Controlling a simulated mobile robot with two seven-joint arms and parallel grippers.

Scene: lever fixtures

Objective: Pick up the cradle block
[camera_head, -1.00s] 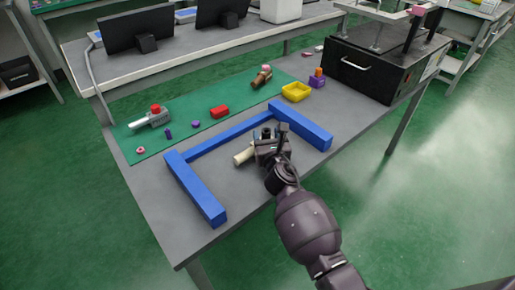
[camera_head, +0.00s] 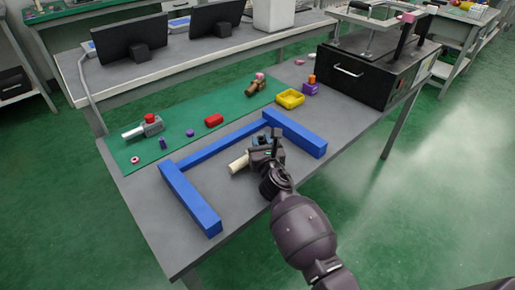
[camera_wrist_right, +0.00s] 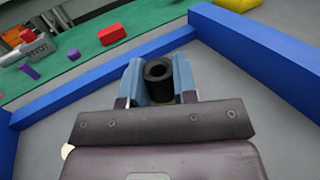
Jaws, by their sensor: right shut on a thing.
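My right gripper (camera_head: 266,145) is low over the grey table, inside the U of the blue bars. My left gripper is out of view.
Blue bars (camera_head: 191,199) enclose the gripper on three sides. On the green mat (camera_head: 170,172) lie a grey red-topped fixture (camera_head: 153,126), a red block (camera_head: 214,120) and a brown piece (camera_head: 252,89). A yellow tray (camera_head: 290,99), purple block (camera_head: 311,89) and black box (camera_head: 370,75) stand farther right.

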